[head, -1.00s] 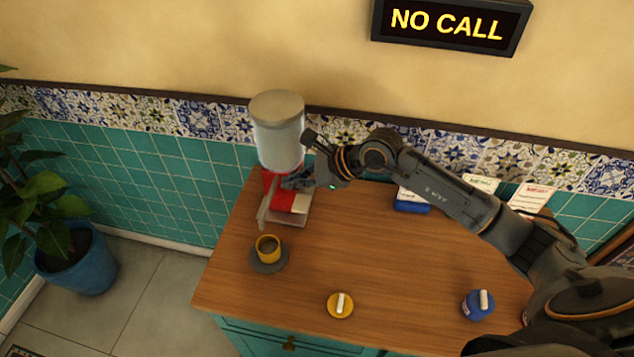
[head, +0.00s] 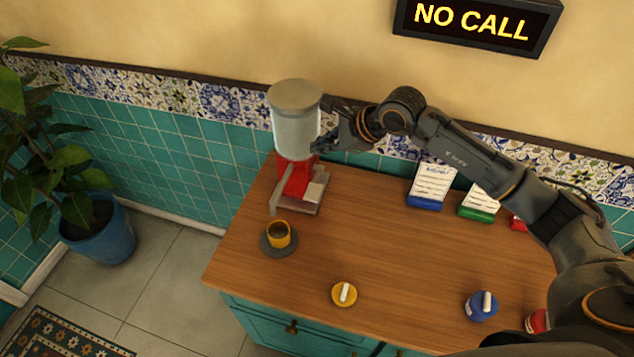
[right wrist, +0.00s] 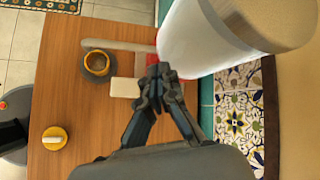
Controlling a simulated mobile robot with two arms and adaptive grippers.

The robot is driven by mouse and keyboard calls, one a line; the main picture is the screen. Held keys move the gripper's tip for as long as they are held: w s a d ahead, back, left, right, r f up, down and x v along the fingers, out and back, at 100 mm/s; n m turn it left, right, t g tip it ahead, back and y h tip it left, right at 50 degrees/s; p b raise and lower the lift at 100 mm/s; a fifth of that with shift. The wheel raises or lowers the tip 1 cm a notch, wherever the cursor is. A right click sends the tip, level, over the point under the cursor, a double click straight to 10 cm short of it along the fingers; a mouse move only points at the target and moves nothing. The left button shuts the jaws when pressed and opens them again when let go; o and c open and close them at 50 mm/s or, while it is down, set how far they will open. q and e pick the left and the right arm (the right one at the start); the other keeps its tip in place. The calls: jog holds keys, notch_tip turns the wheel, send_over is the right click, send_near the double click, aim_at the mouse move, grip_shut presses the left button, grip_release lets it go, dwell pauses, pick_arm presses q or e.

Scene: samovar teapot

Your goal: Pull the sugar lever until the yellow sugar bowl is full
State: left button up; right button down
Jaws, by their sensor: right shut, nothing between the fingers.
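The dispenser has a clear-white jar (head: 297,133) with a grey lid on a red stand (head: 296,178). A pale block (head: 314,193), possibly the sugar lever, sits low at its front right; it also shows in the right wrist view (right wrist: 124,88). A yellow bowl (head: 279,235) stands upright on a dark saucer in front of the stand; its inside looks dark and its fill is unclear. It also shows in the right wrist view (right wrist: 97,62). My right gripper (head: 318,148) is shut and empty beside the jar's lower right; its fingertips (right wrist: 158,76) show near the red stand. My left gripper is not in view.
A yellow round piece with a white handle (head: 344,294) and a blue one (head: 481,306) are near the wooden counter's (head: 250,275) front edge. Cards in blue (head: 431,187) and green (head: 481,202) holders stand at the back. Mid-counter is clear.

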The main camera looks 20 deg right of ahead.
aim_at(318, 184)
notch_tip(318, 184, down, 8)
jog(key=b, duration=0.4)
jog(key=shift+s+a+b, duration=0.2)
jog(key=shift+b, duration=0.15)
dwell(1.0)
jog(key=shift+f+b, duration=0.35)
jog(key=shift+b, duration=0.25)
jog(key=shift+s+f+b, duration=0.2)
jog(key=shift+f+b, duration=1.3)
jog(key=shift+b, duration=0.1)
dwell(1.1)
jog(key=shift+r, duration=0.1)
jog(key=shift+w+r+p, duration=0.15)
jog(key=shift+r+p, duration=0.55)
jog(key=shift+r, duration=1.1)
jog(key=shift+w+d+r+p, duration=0.1)
jog(key=shift+r+p, duration=0.45)
jog(key=shift+r, duration=0.75)
jog(key=shift+w+r+p, duration=0.1)
jog(key=shift+r+p, duration=0.4)
jog(key=shift+r, duration=0.75)
